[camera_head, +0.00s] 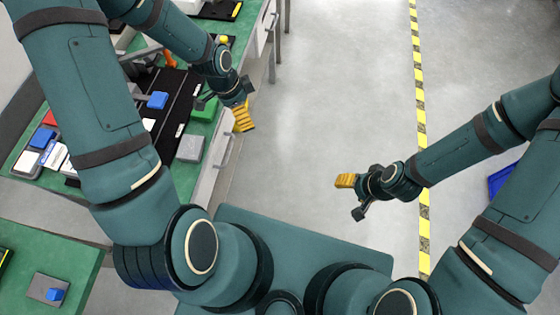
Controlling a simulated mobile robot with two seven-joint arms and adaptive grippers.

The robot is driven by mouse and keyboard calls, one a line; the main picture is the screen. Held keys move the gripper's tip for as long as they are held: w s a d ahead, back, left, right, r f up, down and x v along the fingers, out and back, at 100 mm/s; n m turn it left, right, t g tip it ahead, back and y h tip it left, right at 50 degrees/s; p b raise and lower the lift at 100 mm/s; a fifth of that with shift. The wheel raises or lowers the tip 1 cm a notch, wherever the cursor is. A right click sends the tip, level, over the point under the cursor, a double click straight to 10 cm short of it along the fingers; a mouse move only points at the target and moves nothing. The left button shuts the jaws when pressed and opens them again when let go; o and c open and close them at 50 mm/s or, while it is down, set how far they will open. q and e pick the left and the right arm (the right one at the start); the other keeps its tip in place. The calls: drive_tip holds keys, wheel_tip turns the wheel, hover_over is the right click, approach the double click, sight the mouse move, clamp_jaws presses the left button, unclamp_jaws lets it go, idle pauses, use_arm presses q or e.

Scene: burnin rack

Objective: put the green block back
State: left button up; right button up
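The green block (205,112) lies at the right edge of the green bench at the left, partly hidden by my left gripper. My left gripper (242,117) is over the bench's edge, just right of the block, with its orange ribbed fingertips pointing down. I cannot tell whether it touches the block or how far its fingers are apart. My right gripper (346,182) is over the open floor, far from the bench, with nothing visible in it. Its finger opening is not clear.
A dark rack strip with a blue block (157,100) runs along the bench. A grey block (190,148) lies near the edge. Red and white blocks are at the left. Another green table (75,262) holds a small blue piece. The floor right of the bench is clear.

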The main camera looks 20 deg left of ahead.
use_arm(q)
drive_tip(key=s+d+f+n, duration=0.4)
drive_tip(key=d+n, duration=0.2)
drive_tip(key=d, duration=0.1)
drive_tip(key=s+d+f+n+h, duration=0.1)
drive_tip(key=s+d+f+n, duration=0.3)
drive_tip(key=s+d+n, duration=0.1)
drive_tip(key=shift+s+d+f+n+t, duration=0.35)
drive_tip(key=shift+d+n, duration=0.45)
drive_tip(key=shift+d, duration=0.45)
drive_tip(key=shift+w, duration=0.1)
